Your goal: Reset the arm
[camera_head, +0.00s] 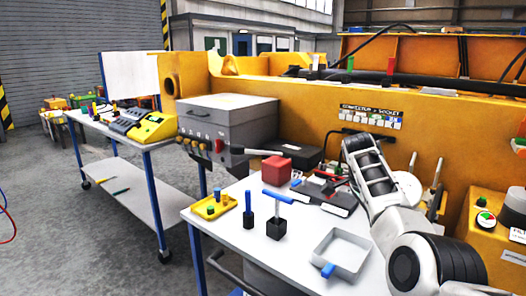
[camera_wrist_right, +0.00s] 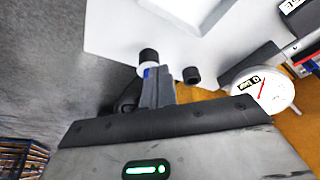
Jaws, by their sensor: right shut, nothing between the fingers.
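My right arm (camera_head: 385,195), white with black joints, rises from the lower right of the head view and reaches up over the right side of the white table. Its fingers cannot be made out in the head view. In the right wrist view my right gripper (camera_wrist_right: 157,86) shows as grey fingers closed together, with nothing between them. A white surface lies beyond the fingers. My left arm and gripper are not in view.
A round dial (camera_wrist_right: 262,90) is right of the fingers. A yellow machine (camera_head: 300,125) stands behind. The grey floor at left is open.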

